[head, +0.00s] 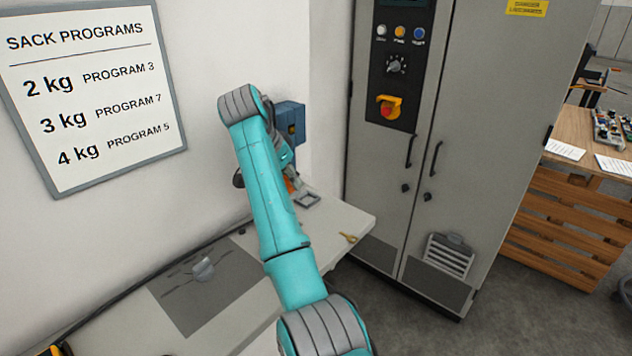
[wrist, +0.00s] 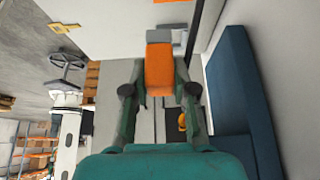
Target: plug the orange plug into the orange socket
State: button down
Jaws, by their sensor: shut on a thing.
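The orange plug (wrist: 159,72) sits between the two fingers of my gripper (wrist: 160,80) in the wrist view, with a grey end pointing away from the gripper. My gripper is shut on it. In the head view a small bit of the orange plug (head: 289,186) shows beside my teal arm, above the far end of the light table. My arm hides most of the gripper there. An orange strip (wrist: 172,1) is cut off by the top edge of the wrist view. I cannot tell whether it is the orange socket.
A blue box (head: 292,122) is on the wall behind my arm; a large blue body (wrist: 238,100) fills the right of the wrist view. A square frame (head: 307,199) and a brass-coloured key-like item (head: 348,238) lie on the table (head: 340,218). A grey cabinet (head: 480,120) stands right.

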jog(key=a, duration=0.1)
jog(key=s+a, duration=0.1)
jog(key=a, duration=0.1)
jog(key=shift+s+a, duration=0.15)
jog(key=shift+a, duration=0.1)
jog(key=shift+f, duration=3.35)
jog(key=shift+f, duration=0.15)
jog(key=c, duration=0.9)
grip_release()
jog(key=shift+o, duration=0.2)
